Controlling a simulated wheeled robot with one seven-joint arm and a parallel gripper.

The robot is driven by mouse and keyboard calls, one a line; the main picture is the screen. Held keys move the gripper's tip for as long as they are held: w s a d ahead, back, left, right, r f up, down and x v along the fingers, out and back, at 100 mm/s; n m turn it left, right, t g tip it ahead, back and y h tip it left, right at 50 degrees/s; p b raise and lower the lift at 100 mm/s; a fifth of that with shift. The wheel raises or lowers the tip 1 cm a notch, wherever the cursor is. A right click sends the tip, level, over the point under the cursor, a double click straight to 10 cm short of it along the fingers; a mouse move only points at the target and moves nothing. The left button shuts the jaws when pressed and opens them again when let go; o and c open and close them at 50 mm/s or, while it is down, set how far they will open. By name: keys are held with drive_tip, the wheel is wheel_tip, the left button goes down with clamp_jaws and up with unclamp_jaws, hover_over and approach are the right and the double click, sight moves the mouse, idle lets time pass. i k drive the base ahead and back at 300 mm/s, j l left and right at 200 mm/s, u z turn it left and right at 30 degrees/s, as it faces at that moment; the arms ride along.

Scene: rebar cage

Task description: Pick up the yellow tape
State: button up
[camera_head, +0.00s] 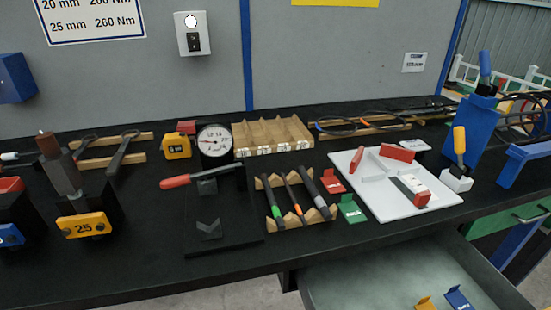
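The yellow tape (178,146) is a small yellow tape-measure case with a dark round mark on its face. It stands upright on the black bench (240,270), left of the middle in the head view. A small red piece shows just above its right corner. A round white dial gauge (214,140) stands right beside it. In front of it lies a red-handled tool (188,181) on a black stand. My gripper is not in view.
Left are a dark block with a yellow "25" tag (85,225) and pliers (122,150). Right are a wooden slotted tray (271,136), rods on a wooden rack (296,198) and a white board (430,200). A grey panel (320,60) rises behind.

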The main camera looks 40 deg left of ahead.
sight(177, 146)
drive_tip(key=u, duration=1.55)
drive_tip(key=j+z, duration=0.2)
drive_tip(key=j, duration=0.75)
drive_tip(key=k, duration=0.05)
